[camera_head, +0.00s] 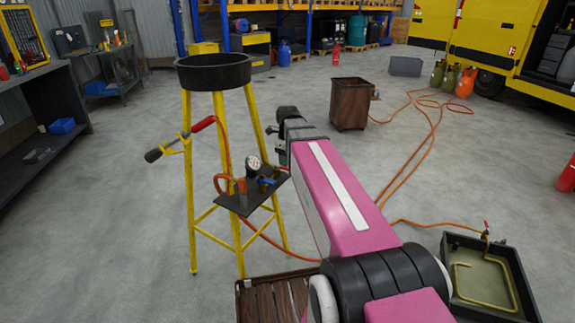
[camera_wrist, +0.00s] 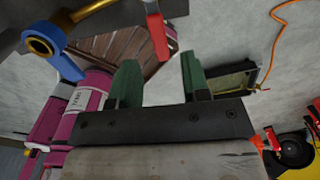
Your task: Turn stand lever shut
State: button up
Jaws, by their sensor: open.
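The yellow tripod stand (camera_head: 190,190) carries a black basin on top and a dark shelf (camera_head: 238,203) with a gauge (camera_head: 253,165) and valve fittings. A blue lever (camera_head: 267,181) sits on the shelf; in the wrist view a blue lever (camera_wrist: 66,65) with a ring hub is at upper left. A red lever (camera_wrist: 157,35) hangs at top centre there, its lower end seen between my gripper's fingertips. My gripper (camera_wrist: 158,63) has green fingers, apart and empty. In the head view my gripper (camera_head: 281,152) is small, partly hidden by my arm, just above the shelf's right side.
A slatted wooden platform (camera_head: 270,303) lies beside the stand's foot. A dark trough (camera_head: 490,280) with a tap is at lower right. A brown bin (camera_head: 349,105) stands behind. Orange hoses (camera_head: 428,150) cross the floor. A red-handled nozzle (camera_head: 180,138) juts from the stand's left.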

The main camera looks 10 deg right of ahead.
notch_tip(320, 180, up, 8)
jog(key=shift+f, duration=0.15)
jog(key=shift+s, duration=0.1)
dwell(0.5)
